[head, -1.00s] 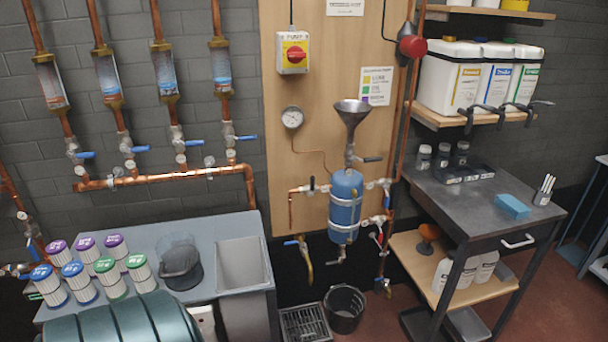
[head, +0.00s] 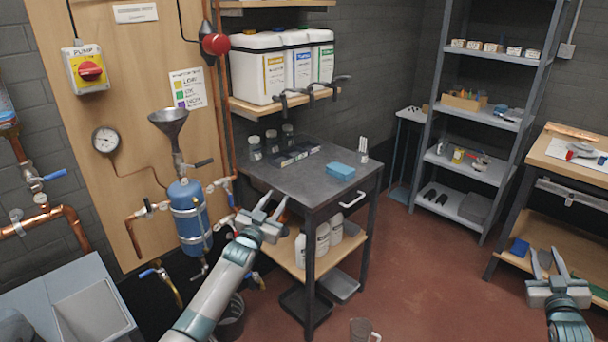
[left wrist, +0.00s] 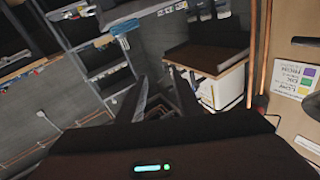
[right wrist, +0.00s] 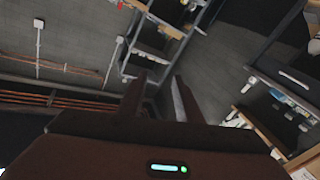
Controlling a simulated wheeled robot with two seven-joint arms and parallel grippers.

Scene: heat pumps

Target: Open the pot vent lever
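The blue dosing pot (head: 189,216) hangs on the wooden board in the head view, with a metal funnel (head: 168,122) above it. A dark-handled lever (head: 203,163) sticks out to the right on the neck between funnel and pot. Other small valves sit beside and below the pot; which one is the vent lever I cannot tell for sure. My left gripper (head: 268,214) is open and empty, right of the pot and in front of the dark bench. My right gripper (head: 544,262) is open and empty at the far right, away from the pot.
The dark bench (head: 290,180) with a blue sponge (head: 341,171) stands right of the pot. White containers (head: 258,75) with dark taps sit on a shelf above. A grey sink (head: 95,312) is at lower left. Red floor is clear at centre right.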

